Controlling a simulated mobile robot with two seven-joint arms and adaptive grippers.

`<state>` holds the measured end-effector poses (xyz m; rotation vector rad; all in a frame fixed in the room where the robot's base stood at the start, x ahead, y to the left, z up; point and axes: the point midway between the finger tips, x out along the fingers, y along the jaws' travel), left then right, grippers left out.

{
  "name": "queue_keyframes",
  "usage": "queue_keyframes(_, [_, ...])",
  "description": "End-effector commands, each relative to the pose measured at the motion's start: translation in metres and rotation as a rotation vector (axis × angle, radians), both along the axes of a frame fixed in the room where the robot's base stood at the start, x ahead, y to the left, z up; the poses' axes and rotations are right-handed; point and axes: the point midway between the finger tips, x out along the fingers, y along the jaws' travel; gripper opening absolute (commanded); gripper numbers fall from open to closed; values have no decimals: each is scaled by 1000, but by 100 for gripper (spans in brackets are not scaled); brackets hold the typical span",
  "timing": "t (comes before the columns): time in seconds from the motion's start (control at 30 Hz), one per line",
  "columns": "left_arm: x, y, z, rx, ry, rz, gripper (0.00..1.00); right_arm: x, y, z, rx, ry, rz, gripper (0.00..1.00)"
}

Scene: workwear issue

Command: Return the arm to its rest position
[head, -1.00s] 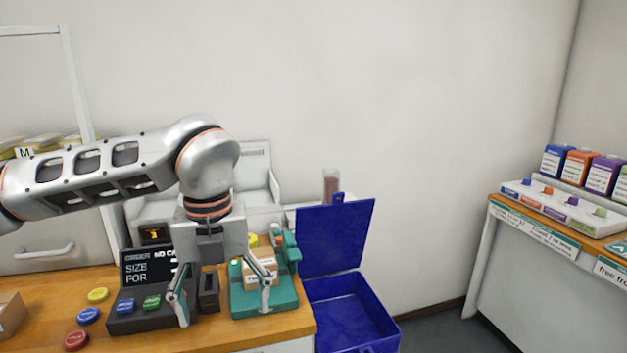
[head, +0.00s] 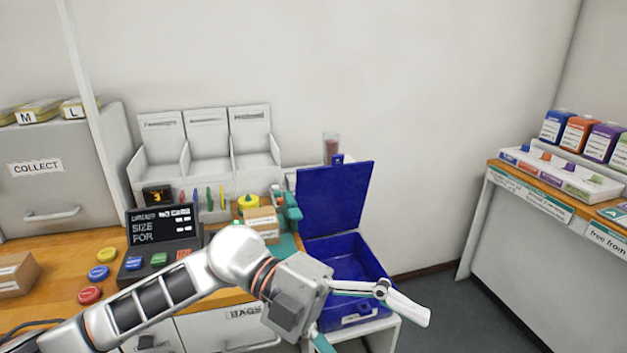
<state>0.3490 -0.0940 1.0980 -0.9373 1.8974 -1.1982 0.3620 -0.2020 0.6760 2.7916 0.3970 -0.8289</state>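My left arm comes in from the lower left, low across the counter front. Its gripper (head: 375,330) hangs past the counter's right end, in front of the blue bin (head: 352,318). One finger points right across the bin's front and the other points down, so the fingers are spread wide with nothing seen between them. The lower finger is partly cut off by the bottom edge of the picture. My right arm and gripper are not in view.
The wooden counter (head: 60,256) carries a dark order terminal (head: 165,240), several coloured buttons, a cardboard box (head: 262,224) and another box (head: 15,276) at the left. The blue bin's lid (head: 335,195) is open. A side table (head: 482,195) stands right, with clear floor between.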

Motion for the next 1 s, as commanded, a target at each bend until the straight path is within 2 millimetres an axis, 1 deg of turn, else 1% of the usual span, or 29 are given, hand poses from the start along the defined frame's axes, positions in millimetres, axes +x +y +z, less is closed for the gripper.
queue_keyframes(0.03, [0,-6,8,-92,58,35,79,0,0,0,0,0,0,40])
queue_keyframes(0.1, [7,-11,21,-210,127,101,79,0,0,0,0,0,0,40])
queue_keyframes(0.17, [17,-12,31,-302,189,166,79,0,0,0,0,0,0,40])
queue_keyframes(0.23, [34,-8,38,-401,262,257,79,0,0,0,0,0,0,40])
queue_keyframes(0.3, [53,-1,40,-486,337,359,79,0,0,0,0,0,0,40])
queue_keyframes(0.37, [71,8,37,-548,401,455,79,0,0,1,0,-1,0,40])
queue_keyframes(0.4, [84,16,32,-584,444,524,79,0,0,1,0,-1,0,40])
queue_keyframes(0.47, [103,29,22,-629,509,630,79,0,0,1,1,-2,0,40])
queue_keyframes(0.5, [116,39,11,-651,554,705,79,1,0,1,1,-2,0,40])
queue_keyframes(0.57, [133,57,-8,-675,619,820,79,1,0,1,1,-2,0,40])
queue_keyframes(0.6, [143,69,-24,-684,663,898,79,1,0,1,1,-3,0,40])
queue_keyframes(0.67, [156,89,-53,-687,730,1020,79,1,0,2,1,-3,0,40])
queue_keyframes(0.7, [163,103,-74,-681,773,1101,79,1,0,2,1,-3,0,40])
queue_keyframes(0.73, [166,114,-91,-672,807,1161,79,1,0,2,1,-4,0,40])
queue_keyframes(0.77, [169,125,-109,-661,839,1223,79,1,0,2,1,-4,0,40])
queue_keyframes(0.8, [170,140,-133,-642,880,1300,79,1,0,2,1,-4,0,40])
queue_keyframes(0.87, [167,160,-169,-605,938,1409,79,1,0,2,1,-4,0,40])
queue_keyframes(0.9, [163,174,-193,-575,975,1477,79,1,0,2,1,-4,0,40])
queue_keyframes(0.97, [153,193,-228,-524,1029,1574,79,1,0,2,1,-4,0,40])
queue_keyframes(1.0, [144,205,-251,-487,1063,1634,79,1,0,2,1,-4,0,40])
